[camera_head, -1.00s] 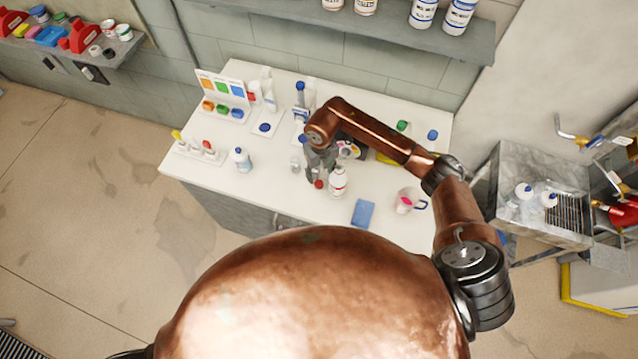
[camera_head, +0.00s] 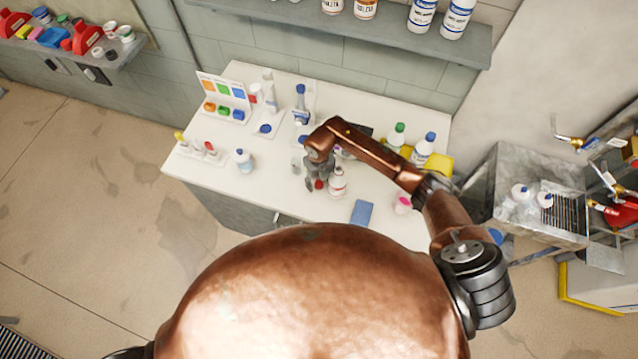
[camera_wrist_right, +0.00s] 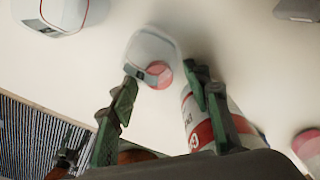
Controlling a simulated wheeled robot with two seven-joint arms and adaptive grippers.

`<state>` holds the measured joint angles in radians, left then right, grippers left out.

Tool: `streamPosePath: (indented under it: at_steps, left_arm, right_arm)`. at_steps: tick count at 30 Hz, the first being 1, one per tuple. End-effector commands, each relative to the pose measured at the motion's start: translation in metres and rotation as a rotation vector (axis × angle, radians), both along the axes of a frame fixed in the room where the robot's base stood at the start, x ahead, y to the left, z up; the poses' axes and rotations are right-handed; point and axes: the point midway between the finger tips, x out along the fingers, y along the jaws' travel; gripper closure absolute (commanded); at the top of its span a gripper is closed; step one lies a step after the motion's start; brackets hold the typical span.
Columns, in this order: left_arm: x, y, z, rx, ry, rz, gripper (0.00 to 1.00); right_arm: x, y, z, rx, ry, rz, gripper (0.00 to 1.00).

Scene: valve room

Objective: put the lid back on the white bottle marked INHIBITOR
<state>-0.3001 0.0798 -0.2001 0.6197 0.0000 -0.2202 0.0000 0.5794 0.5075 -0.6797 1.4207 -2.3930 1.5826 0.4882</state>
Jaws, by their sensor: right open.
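A white bottle (camera_head: 338,182) with a red-banded label stands on the bench, close to the right of my right gripper in the head view. It also shows beside the right-hand finger in the right wrist view (camera_wrist_right: 210,122). Its mouth is hidden there and I cannot read its full label. A small red lid-like disc (camera_head: 319,184) is just below the gripper tips. In the right wrist view a red disc (camera_wrist_right: 160,75) lies between the fingertips, overlapping a pale rounded object. My right gripper (camera_head: 315,187) points down, its fingers apart. My left gripper is not in view.
A blue pad (camera_head: 362,213) and a pink-topped mug (camera_head: 403,203), partly covered by my arm, are to the right. Green-capped (camera_head: 396,137) and blue-capped (camera_head: 424,148) bottles stand behind the arm. A small blue-capped bottle (camera_head: 244,161) stands left.

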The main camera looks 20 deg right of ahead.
Motion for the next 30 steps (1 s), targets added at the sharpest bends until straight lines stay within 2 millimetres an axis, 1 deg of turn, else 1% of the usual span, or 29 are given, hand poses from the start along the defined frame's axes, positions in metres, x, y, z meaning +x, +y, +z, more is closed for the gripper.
streamPosePath:
  at_steps: [6,7,19,30]
  left_arm:
    - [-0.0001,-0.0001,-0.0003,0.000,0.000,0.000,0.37]
    - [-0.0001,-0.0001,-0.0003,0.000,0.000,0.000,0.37]
    - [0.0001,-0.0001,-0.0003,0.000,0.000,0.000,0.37]
    - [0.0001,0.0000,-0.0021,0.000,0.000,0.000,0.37]
  right_arm:
    - [0.0001,0.0002,0.0002,0.000,0.000,0.000,0.56]
    - [0.0001,0.0002,0.0002,0.000,-0.001,0.000,0.57]
    - [0.0002,0.0002,0.0005,0.000,-0.001,0.000,0.84]
    - [0.0008,0.0003,0.0030,0.001,-0.002,0.001,0.84]
